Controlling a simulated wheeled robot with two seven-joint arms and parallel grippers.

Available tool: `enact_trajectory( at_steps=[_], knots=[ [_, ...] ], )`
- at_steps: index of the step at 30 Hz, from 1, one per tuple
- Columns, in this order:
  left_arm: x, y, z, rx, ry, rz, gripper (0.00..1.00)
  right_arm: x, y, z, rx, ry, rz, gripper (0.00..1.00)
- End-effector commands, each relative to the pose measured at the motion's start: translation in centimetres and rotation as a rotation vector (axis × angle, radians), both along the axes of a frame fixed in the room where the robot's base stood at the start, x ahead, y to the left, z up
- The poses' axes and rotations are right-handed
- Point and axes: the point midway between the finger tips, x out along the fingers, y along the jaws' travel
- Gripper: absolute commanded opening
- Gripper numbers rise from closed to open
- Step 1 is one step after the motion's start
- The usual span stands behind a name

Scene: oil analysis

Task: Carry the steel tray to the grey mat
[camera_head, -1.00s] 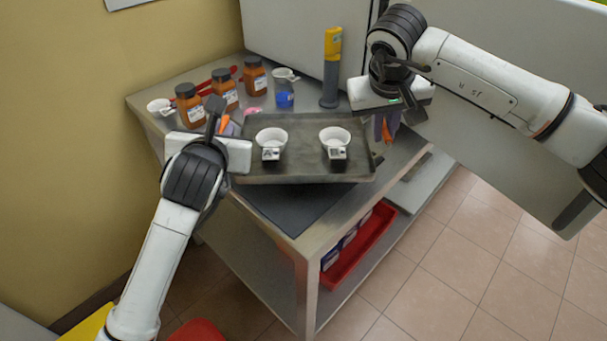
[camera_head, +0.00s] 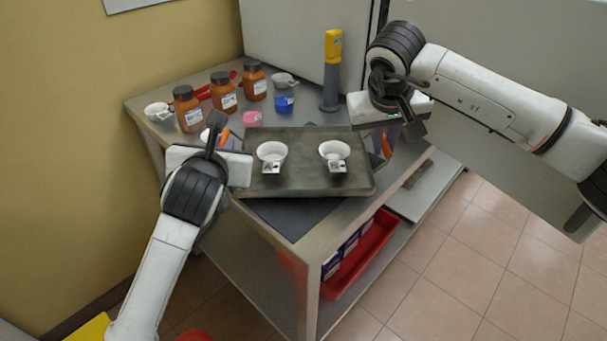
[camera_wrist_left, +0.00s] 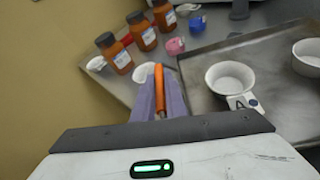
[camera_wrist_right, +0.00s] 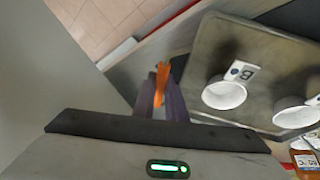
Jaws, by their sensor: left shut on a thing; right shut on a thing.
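The steel tray (camera_head: 305,186) is dark and flat and carries two white cups, one at left (camera_head: 271,150) and one at right (camera_head: 334,149), each with a small label tag. My left gripper (camera_head: 222,140) is shut on the tray's orange handle (camera_wrist_left: 158,88) at the left end. My right gripper (camera_head: 386,143) is shut on the other orange handle (camera_wrist_right: 161,86) at the right end. The tray looks level above the grey mat (camera_head: 292,216), which shows along the tray's front edge. I cannot tell whether they touch.
Brown bottles (camera_head: 222,92), a pink lid (camera_head: 252,118), a blue lid (camera_head: 284,103) and small white cups stand behind the tray on the steel table (camera_head: 325,215). A yellow-topped grey device (camera_head: 331,75) stands at the back. A red bin (camera_head: 362,255) sits on the lower shelf.

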Motion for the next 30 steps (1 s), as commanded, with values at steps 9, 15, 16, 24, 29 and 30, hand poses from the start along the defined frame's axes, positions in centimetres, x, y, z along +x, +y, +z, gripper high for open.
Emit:
enact_trajectory(
  at_steps=[9, 15, 16, 24, 29, 30],
  knots=[
    [0.0, 0.2, -1.6, 0.002, 0.0, 0.004, 0.21, 0.0, -0.2, -1.6, -0.003, 0.0, -0.004, 0.21],
    [0.0, 0.1, -1.6, 0.001, 0.001, 0.002, 0.3, 0.0, -0.1, -1.6, -0.001, 0.0, -0.002, 0.3],
    [0.0, 0.1, -1.6, 0.001, 0.0, 0.002, 0.3, 0.0, -0.1, -1.6, -0.001, 0.0, -0.002, 0.3],
    [-1.2, -0.2, -1.1, -0.001, -0.001, -0.001, 0.3, 0.0, 0.0, -1.6, -0.001, 0.0, 0.0, 0.3],
    [-4.0, -0.5, 0.0, -0.004, -0.001, -0.002, 0.3, 0.0, 0.0, -1.6, 0.0, 0.0, 0.0, 0.3],
    [-4.9, -0.5, 0.3, -0.004, -0.001, -0.001, 0.3, 0.0, 0.0, -1.6, 0.0, 0.0, 0.0, 0.3]
  ],
)
